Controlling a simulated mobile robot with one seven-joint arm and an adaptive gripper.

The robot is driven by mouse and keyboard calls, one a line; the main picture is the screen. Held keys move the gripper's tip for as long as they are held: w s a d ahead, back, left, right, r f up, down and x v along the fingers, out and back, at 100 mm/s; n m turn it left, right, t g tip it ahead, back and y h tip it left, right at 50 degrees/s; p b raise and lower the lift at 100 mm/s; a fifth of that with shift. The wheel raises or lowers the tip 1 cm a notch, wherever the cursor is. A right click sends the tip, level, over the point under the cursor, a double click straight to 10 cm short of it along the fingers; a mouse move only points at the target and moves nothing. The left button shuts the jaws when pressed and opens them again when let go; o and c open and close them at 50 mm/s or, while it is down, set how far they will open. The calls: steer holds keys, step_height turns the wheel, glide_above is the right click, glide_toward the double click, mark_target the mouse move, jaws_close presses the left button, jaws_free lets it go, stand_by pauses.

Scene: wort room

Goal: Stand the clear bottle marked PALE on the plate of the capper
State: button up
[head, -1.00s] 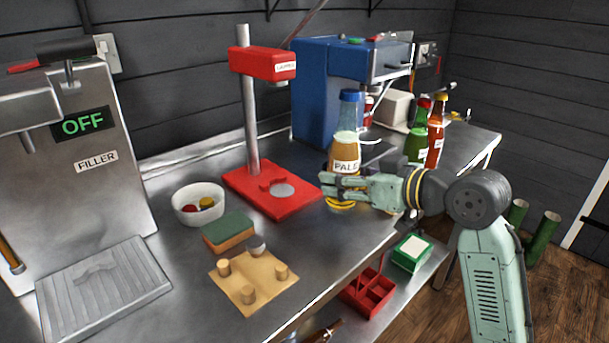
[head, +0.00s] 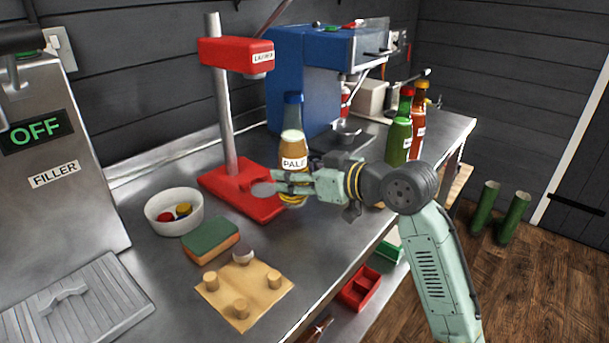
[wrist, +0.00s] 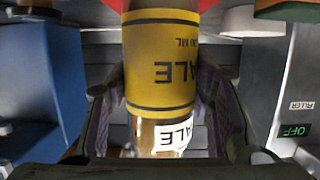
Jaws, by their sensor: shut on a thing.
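The clear bottle marked PALE (head: 292,150) is upright in my gripper (head: 284,188), with amber liquid inside and a white label. Its neck looks blue against the blue machine behind it. The wrist view shows the bottle (wrist: 160,65) between my two fingers, with a yellow band around it. The red capper (head: 236,55) stands just left of the bottle, with a red base and a silver round plate (head: 262,189). The bottle is at the right edge of that base, off the plate. My fingers hide its lower part, so I cannot tell its height.
A white bowl of caps (head: 174,211), a sponge (head: 210,241) and a wooden peg board (head: 243,290) lie in front of the capper. The filler (head: 60,165) stands at left. Green and red bottles (head: 398,130) stand at right, beyond my arm. The blue machine (head: 300,75) is behind.

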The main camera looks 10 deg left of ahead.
steer(key=shift+w+a+p, duration=0.35)
steer(key=shift+w+a, duration=0.5)
steer(key=shift+a, duration=0.4)
steer(key=shift+w+a+p, duration=0.3)
steer(key=shift+w+a, duration=0.55)
steer(key=shift+a, duration=0.45)
steer(key=shift+w+a+p, duration=0.35)
steer(key=shift+w+a, duration=0.5)
steer(key=shift+a, duration=0.4)
steer(key=shift+a+f, duration=0.2)
steer(key=shift+d+b, duration=0.2)
steer(key=shift+b, duration=0.1)
steer(key=shift+f+b, duration=0.45)
steer(key=shift+b, duration=0.1)
steer(key=o, duration=0.7)
steer(key=shift+o, duration=1.4)
steer(key=shift+f, duration=0.1)
